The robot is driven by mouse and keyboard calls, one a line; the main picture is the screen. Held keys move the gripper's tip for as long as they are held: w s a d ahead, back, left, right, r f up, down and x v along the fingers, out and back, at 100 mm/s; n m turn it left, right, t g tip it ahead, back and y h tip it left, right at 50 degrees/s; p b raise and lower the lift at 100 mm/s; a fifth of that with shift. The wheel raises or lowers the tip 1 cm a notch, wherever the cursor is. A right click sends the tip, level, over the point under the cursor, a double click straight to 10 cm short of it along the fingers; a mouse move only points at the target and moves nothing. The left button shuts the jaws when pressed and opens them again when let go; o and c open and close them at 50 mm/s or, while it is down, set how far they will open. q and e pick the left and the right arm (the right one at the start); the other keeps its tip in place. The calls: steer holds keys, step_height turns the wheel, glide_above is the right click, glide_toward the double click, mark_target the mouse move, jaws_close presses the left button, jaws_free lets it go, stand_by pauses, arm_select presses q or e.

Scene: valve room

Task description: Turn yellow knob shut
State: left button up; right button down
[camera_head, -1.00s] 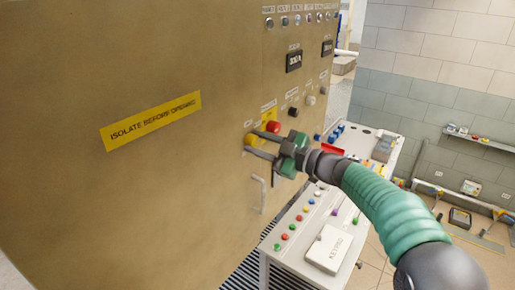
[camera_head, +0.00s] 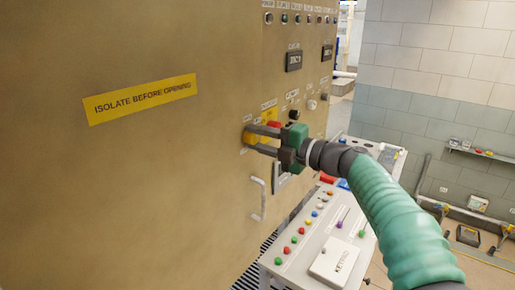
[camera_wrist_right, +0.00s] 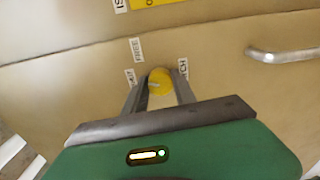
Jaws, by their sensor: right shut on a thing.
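The yellow knob (camera_head: 248,136) sits on the front of the tan cabinet, low near its right side. My right gripper (camera_head: 256,140) reaches in from the right and is shut on the knob, one finger on each side. In the right wrist view its fingers (camera_wrist_right: 159,92) flank the knob. My left gripper is not in view.
A red button (camera_head: 274,125) sits just right of the knob, partly behind the gripper. A metal handle (camera_head: 258,198) sticks out below. A control desk (camera_head: 312,240) with coloured buttons stands at lower right. A yellow sign (camera_head: 142,99) is on the cabinet.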

steer(key=shift+a+f+n+b, duration=0.1)
steer(key=shift+f+n+b, duration=0.15)
steer(key=shift+n+b, duration=0.7)
steer(key=shift+f+n+b, duration=0.2)
steer(key=shift+n+b, duration=0.35)
steer(key=shift+n, duration=0.8)
steer(key=c, duration=1.3)
jaws_free()
steer(key=shift+c, duration=0.2)
steer(key=o, duration=0.3)
steer(key=shift+r, duration=0.2)
